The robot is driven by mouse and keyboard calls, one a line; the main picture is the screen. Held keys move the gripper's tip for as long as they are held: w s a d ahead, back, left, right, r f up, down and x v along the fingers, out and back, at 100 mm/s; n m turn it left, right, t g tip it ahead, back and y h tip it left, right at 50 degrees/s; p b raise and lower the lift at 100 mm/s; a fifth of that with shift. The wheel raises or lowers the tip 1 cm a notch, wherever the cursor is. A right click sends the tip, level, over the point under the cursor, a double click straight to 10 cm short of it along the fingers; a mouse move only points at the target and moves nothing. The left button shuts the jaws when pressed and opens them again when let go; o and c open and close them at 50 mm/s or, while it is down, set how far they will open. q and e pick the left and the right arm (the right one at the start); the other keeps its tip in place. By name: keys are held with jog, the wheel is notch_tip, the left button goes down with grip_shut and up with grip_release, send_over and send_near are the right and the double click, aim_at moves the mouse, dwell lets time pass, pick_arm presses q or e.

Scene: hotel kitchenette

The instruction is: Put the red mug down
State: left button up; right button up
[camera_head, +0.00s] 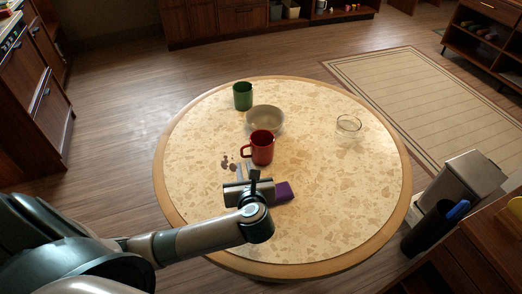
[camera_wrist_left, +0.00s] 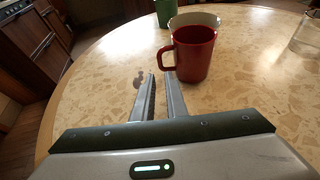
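The red mug (camera_head: 262,148) stands upright on the round speckled table (camera_head: 340,200), its handle toward the left of the picture. In the left wrist view the mug (camera_wrist_left: 195,55) is just beyond my left gripper (camera_wrist_left: 159,74). The two fingers are apart with a narrow gap and nothing between them. The right fingertip appears close to the bottom of the mug's handle; I cannot tell whether they touch. In the head view my left gripper (camera_head: 245,169) is low over the table, on the near side of the mug. My right gripper is not in view.
A beige bowl (camera_head: 265,118) is right behind the mug, with a green cup (camera_head: 243,96) farther back. A clear glass bowl (camera_head: 348,125) stands to the right. A purple block (camera_head: 284,191) is beside my wrist. Brown spots (camera_head: 226,163) mark the tabletop left of the mug.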

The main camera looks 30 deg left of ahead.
aim_at(242, 156)
pick_arm(q)
jog(key=x, duration=0.7)
jog(key=shift+w+a+f, duration=0.2)
jog(key=shift+w+a, duration=0.05)
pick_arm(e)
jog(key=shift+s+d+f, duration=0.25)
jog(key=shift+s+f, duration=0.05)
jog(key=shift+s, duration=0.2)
